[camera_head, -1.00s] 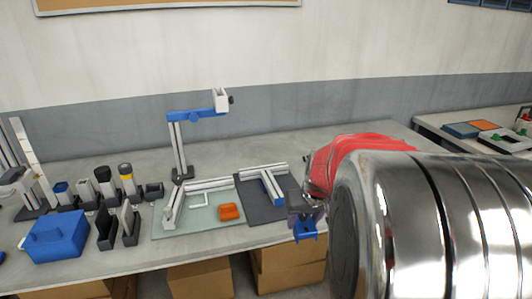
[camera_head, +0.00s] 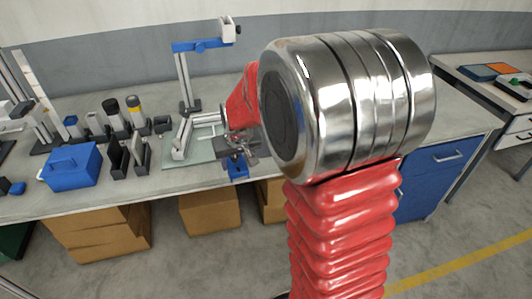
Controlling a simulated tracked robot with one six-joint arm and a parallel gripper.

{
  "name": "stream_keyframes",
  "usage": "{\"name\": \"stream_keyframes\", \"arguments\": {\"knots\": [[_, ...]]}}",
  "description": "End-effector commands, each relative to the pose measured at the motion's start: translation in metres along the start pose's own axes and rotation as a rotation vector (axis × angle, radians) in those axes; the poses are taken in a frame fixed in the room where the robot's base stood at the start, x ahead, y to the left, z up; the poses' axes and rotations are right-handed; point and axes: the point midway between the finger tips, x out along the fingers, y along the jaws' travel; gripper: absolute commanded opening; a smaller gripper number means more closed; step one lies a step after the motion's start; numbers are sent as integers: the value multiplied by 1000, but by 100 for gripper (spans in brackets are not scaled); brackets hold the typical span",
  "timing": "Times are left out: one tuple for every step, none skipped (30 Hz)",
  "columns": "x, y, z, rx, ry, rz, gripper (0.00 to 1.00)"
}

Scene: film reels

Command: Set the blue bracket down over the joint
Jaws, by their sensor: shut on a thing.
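My gripper (camera_head: 238,153) is shut on the blue bracket (camera_head: 237,168) and holds it below the jaws, near the front edge of the bench. The bracket is small in view and its exact tilt is hard to tell. Silver aluminium profiles (camera_head: 183,138) meet at a corner on the pale green mat (camera_head: 190,160), left of my gripper. My arm hides the T-shaped pair of profiles on the dark mat, so that joint is not visible now. I cannot tell which joint is meant.
A stand with a blue arm (camera_head: 200,45) rises behind the mat. A blue box (camera_head: 70,165), dark holders (camera_head: 128,155) and several bottles (camera_head: 112,112) stand at the left. Cardboard boxes (camera_head: 208,212) lie under the bench. A blue cabinet (camera_head: 440,178) is at the right.

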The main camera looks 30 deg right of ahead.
Motion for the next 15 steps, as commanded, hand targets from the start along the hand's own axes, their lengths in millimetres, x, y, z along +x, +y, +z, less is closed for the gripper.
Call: {"name": "stream_keyframes", "arguments": {"knots": [[6,-21,1,-34,-1,-14,16],[8,-32,2,-51,0,-21,16],[12,-45,3,-72,-1,-30,16],[14,-54,5,-87,-1,-36,16],[16,-63,6,-102,-1,-42,16],[19,-73,8,-118,0,-49,16],[20,-80,9,-129,0,-54,16],[21,-85,10,-138,0,-57,16],[22,-91,12,-149,0,-62,16],[23,-95,12,-155,0,-64,16],[24,-97,13,-159,0,-66,16],[24,-99,14,-162,1,-67,16],[24,-100,14,-163,1,-68,16],[24,-100,14,-164,1,-68,16],[24,-100,14,-164,1,-68,16]]}}
